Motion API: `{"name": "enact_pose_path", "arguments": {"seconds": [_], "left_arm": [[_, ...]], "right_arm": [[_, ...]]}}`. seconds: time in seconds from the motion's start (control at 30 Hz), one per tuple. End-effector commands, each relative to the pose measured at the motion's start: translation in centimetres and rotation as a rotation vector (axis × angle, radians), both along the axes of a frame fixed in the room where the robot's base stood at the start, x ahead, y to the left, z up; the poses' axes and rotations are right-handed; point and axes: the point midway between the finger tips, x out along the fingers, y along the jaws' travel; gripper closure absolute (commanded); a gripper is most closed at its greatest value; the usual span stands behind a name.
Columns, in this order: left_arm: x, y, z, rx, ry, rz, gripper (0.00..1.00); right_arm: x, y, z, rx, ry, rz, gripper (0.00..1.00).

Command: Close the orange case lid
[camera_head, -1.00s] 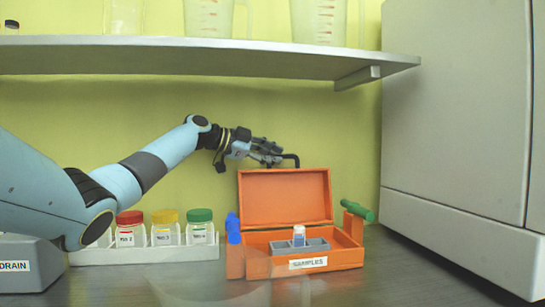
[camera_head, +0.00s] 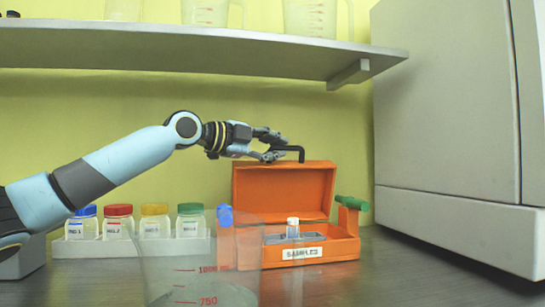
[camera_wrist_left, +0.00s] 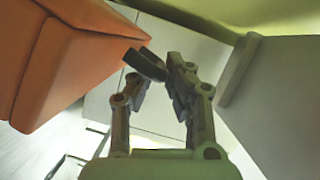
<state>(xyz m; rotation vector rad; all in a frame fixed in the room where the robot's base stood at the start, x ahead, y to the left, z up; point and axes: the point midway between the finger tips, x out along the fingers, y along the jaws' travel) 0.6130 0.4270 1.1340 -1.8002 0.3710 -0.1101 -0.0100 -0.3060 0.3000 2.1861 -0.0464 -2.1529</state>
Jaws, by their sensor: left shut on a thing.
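The orange case (camera_head: 345,249) stands on the bench, labelled SAMPLES. Its lid (camera_head: 285,190) is open and stands upright at the back, with a black bent handle (camera_head: 301,151) at its top edge. My left gripper (camera_head: 279,147) is shut on this handle. In the left wrist view the fingers (camera_wrist_left: 165,82) close around the dark handle (camera_wrist_left: 143,64), beside the orange lid (camera_wrist_left: 65,60). A grey insert with a white-capped vial (camera_head: 293,226) sits inside the case. My right gripper is not in view.
A clear graduated beaker (camera_head: 195,275) stands in front, left of the case. A white rack (camera_head: 75,248) of colour-capped jars is behind it. A shelf (camera_head: 200,50) hangs above; a large grey cabinet (camera_head: 445,120) stands right.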

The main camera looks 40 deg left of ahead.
Motion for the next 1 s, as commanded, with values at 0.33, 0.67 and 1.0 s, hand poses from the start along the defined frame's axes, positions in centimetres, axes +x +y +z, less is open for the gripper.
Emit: {"name": "enact_pose_path", "arguments": {"seconds": [0.33, 0.67, 1.0], "left_arm": [[-0.70, -0.78, -0.35, 0.051, -0.037, 0.002, 1.00], [-0.69, -0.76, -0.32, 0.050, -0.037, 0.004, 0.85], [-0.70, -0.81, -0.28, 0.048, -0.037, 0.002, 0.64]], "right_arm": [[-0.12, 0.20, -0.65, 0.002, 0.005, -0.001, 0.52], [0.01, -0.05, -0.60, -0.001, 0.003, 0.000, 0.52], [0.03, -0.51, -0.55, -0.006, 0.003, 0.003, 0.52]]}}
